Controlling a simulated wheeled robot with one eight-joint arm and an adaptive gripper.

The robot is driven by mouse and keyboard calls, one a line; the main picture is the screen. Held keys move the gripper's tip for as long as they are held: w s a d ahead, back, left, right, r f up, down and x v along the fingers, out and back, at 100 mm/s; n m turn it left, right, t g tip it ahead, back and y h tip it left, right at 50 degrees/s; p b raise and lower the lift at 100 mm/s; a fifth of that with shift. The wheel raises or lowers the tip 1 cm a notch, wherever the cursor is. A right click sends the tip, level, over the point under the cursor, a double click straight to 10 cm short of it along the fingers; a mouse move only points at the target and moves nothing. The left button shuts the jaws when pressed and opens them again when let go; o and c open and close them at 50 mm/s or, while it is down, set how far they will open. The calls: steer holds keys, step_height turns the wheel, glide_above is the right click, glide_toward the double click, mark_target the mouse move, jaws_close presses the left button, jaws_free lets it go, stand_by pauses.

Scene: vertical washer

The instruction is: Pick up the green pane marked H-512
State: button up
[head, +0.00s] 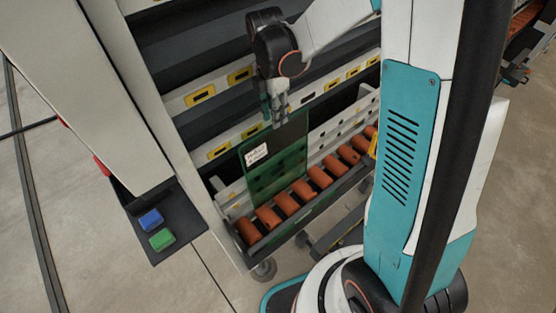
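The green pane (276,170) is see-through and stands upright on the row of orange rollers at the washer. A white label (256,155) with dark marks is on its left upper part; its text is too small to read. My gripper (277,120) points down at the pane's top edge, near the middle of that edge. The fingers appear to meet the top edge, but I cannot tell whether they are closed on it. The pane's lower edge appears to be at the rollers; whether it touches them is not clear.
Orange rollers (320,177) run along the conveyor, with white perforated rails (345,125) behind. At left, a dark shelf (187,243) carries a blue block (150,220) and a green block (162,239). Bare floor (90,270) lies at lower left.

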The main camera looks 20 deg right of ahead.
steer(key=b, duration=0.1)
glide_above(277, 145)
steer(key=w, duration=0.2)
step_height(277, 145, down, 5)
steer(key=shift+s+f+b, duration=0.25)
steer(key=shift+f+b, duration=0.15)
steer(key=shift+f, duration=0.55)
steer(key=shift+s+f+b, duration=0.3)
steer(key=shift+f+b, duration=0.15)
steer(key=shift+f, duration=0.55)
steer(key=shift+s+f+b, duration=0.25)
steer(key=shift+f+b, duration=0.15)
steer(key=shift+f, duration=0.55)
jaws_close()
steer(key=shift+r, duration=0.1)
